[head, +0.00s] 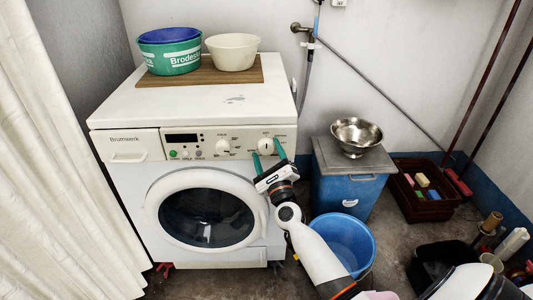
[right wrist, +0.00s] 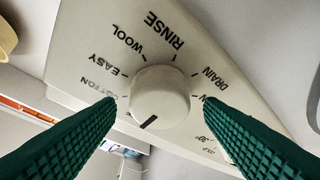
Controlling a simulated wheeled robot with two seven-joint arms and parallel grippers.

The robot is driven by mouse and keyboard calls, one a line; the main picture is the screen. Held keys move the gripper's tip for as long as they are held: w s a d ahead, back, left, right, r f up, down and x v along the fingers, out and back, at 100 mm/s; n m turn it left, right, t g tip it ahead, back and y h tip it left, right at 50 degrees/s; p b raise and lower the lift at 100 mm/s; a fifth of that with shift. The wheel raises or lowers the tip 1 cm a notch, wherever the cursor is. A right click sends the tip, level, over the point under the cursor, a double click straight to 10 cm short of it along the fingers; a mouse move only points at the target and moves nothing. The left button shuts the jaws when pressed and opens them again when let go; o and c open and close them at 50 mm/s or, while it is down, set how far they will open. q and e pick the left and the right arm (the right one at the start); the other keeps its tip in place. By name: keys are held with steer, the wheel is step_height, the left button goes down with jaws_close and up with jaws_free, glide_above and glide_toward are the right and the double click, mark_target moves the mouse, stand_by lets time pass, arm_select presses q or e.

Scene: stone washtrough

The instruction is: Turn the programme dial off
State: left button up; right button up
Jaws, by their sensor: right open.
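The washing machine (head: 205,190) stands against the wall with its round door shut. Its programme dial (head: 266,146) is the right-hand white knob on the panel. In the right wrist view the dial (right wrist: 160,95) has a dark pointer line aimed at the lower left, below the COTTON mark. WOOL, RINSE and DRAIN are readable around it; I cannot read an off mark. My right gripper (head: 267,151) is open, with its green fingers on either side of the dial and nothing between them gripped. Whether they touch it I cannot tell. My left gripper is out of view.
A second knob (head: 222,146) sits left of the dial. Tubs (head: 170,58) and a cream bowl (head: 233,52) stand on a board on top. A blue bucket (head: 345,240) is near my right arm. A blue bin (head: 345,185) bears a metal bowl (head: 356,135).

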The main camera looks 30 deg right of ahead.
arm_select(q)
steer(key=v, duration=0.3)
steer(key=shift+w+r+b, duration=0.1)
steer(key=shift+b, duration=0.3)
arm_select(e)
steer(key=v, duration=1.1)
steer(key=shift+s, duration=0.2)
steer(key=shift+f, duration=0.15)
